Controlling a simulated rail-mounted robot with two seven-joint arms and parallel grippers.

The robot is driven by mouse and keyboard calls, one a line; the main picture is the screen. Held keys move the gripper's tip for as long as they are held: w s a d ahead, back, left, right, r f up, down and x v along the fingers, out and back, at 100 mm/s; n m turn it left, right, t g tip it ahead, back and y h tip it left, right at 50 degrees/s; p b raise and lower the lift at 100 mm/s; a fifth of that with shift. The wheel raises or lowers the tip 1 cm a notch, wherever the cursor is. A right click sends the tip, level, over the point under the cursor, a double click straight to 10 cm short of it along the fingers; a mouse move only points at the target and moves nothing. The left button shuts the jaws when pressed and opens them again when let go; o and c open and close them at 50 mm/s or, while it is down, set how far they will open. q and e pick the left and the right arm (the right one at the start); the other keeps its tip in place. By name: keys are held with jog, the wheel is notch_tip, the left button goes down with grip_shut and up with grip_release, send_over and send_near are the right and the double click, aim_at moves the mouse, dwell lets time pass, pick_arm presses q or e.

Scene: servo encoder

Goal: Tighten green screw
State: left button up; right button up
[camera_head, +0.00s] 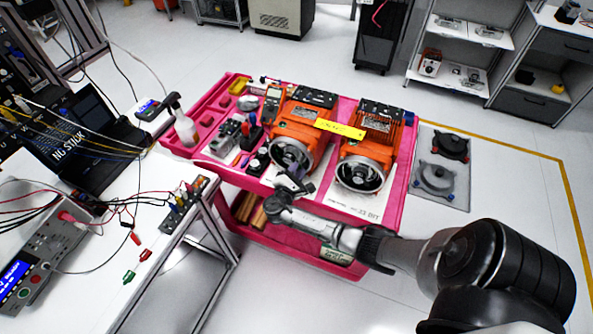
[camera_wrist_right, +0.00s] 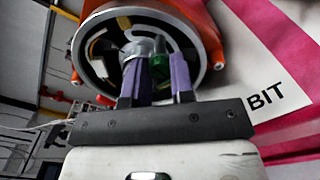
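Two orange servo motors stand side by side on a pink cart, the left motor (camera_head: 298,118) and the right motor (camera_head: 375,135), round open ends facing me. My right gripper (camera_head: 291,180) is in front of the left motor's round end. In the right wrist view, the green screw (camera_wrist_right: 159,64) shows inside a motor's round housing (camera_wrist_right: 92,62), beside a grey cylindrical part (camera_wrist_right: 138,47). The purple fingers of the right gripper (camera_wrist_right: 158,72) are apart, with the green screw appearing between them. Whether they touch it I cannot tell. My left gripper is not in view.
The pink cart (camera_head: 225,169) also carries tools, a spray bottle (camera_head: 183,125) and small parts. A white bench (camera_head: 160,255) with cables and instruments stands at left.

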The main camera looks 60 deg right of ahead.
grip_shut()
jog(key=shift+f+m+b, duration=0.15)
jog(key=shift+m+b, duration=7.35)
jog(key=shift+m, duration=0.6)
